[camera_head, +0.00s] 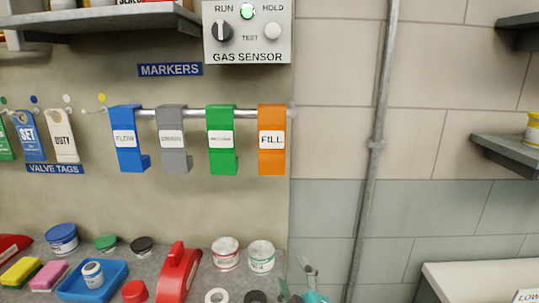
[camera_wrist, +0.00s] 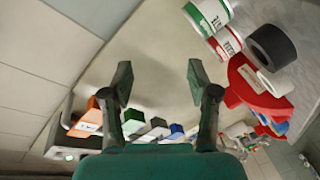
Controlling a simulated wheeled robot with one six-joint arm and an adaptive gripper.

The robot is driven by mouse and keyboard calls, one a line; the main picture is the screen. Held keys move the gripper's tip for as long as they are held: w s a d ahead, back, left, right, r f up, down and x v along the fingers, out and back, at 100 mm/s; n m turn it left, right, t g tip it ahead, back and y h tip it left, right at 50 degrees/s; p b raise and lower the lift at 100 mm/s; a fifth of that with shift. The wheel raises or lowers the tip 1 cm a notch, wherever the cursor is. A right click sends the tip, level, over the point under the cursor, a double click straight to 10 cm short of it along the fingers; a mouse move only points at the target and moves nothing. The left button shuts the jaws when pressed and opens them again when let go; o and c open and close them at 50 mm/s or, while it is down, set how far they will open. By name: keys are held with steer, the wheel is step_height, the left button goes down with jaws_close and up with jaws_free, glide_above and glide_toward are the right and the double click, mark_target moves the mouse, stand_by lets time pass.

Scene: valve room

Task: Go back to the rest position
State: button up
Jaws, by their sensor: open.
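My gripper (camera_wrist: 160,80) shows in the wrist view with its two dark fingers wide apart. Nothing is between the fingertips; only the plain beige board lies behind them. In the head view, a teal and grey shape at the bottom edge, right of the white cans, looks like part of my gripper, mostly cut off by the frame. The hanging markers, blue (camera_head: 127,140), grey (camera_head: 172,140), green (camera_head: 221,140) and orange (camera_head: 271,140), are on a rail, well above that shape. The wrist view sees them from a turned angle, beyond the fingers.
The gas sensor box (camera_head: 247,32) is above the rail. Valve tags (camera_head: 64,136) hang at left. The bench below holds white cans (camera_head: 261,256), a red object (camera_head: 178,273), a blue tray (camera_head: 92,282) and tape rolls (camera_head: 216,296). A vertical pipe (camera_head: 376,145) and shelves (camera_head: 507,153) are at right.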

steer(key=s+d+f+m+g+h, duration=0.1)
steer(key=s+d+f+m, duration=0.3)
steer(key=s+f, duration=0.6)
steer(key=s+d+f+m+h, duration=0.1)
steer(key=s+d+f+m, duration=0.1)
steer(key=s+d+f, duration=0.5)
steer(key=s+d+f+m, duration=0.1)
steer(key=s+m, duration=0.2)
steer(key=s, duration=1)
steer(key=s+d+f+m+g+h, duration=0.1)
steer(key=s+f+m, duration=0.1)
steer(key=s, duration=1.1)
steer(key=shift+s+d+f+m+h, duration=0.2)
steer(key=shift+s+m+h, duration=0.1)
steer(key=shift+m, duration=0.3)
